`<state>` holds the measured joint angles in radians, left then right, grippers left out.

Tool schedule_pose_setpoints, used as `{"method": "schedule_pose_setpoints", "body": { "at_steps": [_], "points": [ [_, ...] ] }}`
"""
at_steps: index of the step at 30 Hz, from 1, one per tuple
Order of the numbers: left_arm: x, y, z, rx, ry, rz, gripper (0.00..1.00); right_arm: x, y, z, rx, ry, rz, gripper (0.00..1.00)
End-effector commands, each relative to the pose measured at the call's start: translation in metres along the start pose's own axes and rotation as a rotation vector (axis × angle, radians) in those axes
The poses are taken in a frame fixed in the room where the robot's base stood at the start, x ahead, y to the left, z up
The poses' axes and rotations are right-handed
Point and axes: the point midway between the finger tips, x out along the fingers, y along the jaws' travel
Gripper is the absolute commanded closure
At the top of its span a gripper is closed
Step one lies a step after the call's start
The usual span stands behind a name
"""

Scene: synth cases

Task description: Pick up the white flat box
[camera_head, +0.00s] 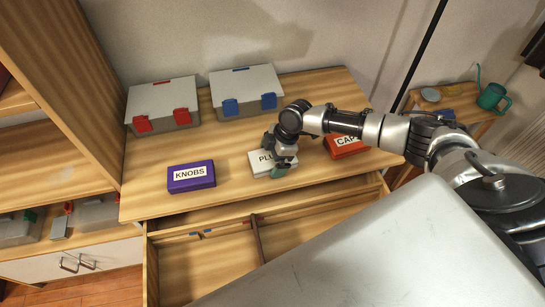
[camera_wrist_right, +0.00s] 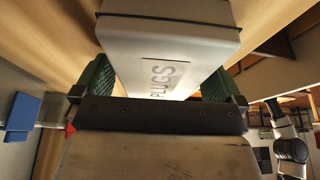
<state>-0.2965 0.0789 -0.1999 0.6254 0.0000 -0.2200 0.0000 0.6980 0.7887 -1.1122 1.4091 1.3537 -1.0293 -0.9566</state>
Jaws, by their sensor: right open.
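The white flat box (camera_head: 259,163) lies on the wooden table between a purple box and a red-orange one. Its label shows as "PLUGS" in the right wrist view (camera_wrist_right: 160,50). My right gripper (camera_head: 281,166) is down at the box and hides its right part in the head view. In the right wrist view my right gripper (camera_wrist_right: 157,88) is open, with a green finger on either side of the box. I cannot tell whether the fingers touch it. My left gripper is in neither view.
A purple KNOBS box (camera_head: 191,177) stands to the left, a red-orange box (camera_head: 346,149) to the right, partly behind my arm. Two grey cases (camera_head: 162,100) (camera_head: 245,86) with red and blue latches stand behind. An open drawer (camera_head: 290,235) juts out in front.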

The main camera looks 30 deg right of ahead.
Motion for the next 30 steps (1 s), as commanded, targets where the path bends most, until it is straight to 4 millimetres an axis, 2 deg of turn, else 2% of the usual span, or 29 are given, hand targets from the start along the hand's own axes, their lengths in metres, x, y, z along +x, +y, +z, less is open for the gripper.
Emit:
{"method": "schedule_pose_setpoints", "body": {
  "at_steps": [6, 15, 25, 30],
  "points": [
    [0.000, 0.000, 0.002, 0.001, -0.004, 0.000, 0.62, 0.001, 0.000, 0.000, 0.000, 0.000, 0.000, 0.00],
    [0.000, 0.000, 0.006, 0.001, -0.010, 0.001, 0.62, 0.001, 0.000, 0.000, 0.000, 0.000, 0.000, 0.46],
    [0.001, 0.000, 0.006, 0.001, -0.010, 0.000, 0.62, -0.003, 0.000, -0.001, 0.000, 0.001, 0.001, 0.47],
    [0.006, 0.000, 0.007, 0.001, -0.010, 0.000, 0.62, -0.017, 0.000, -0.007, -0.002, 0.001, 0.002, 0.47]
  ]
}}
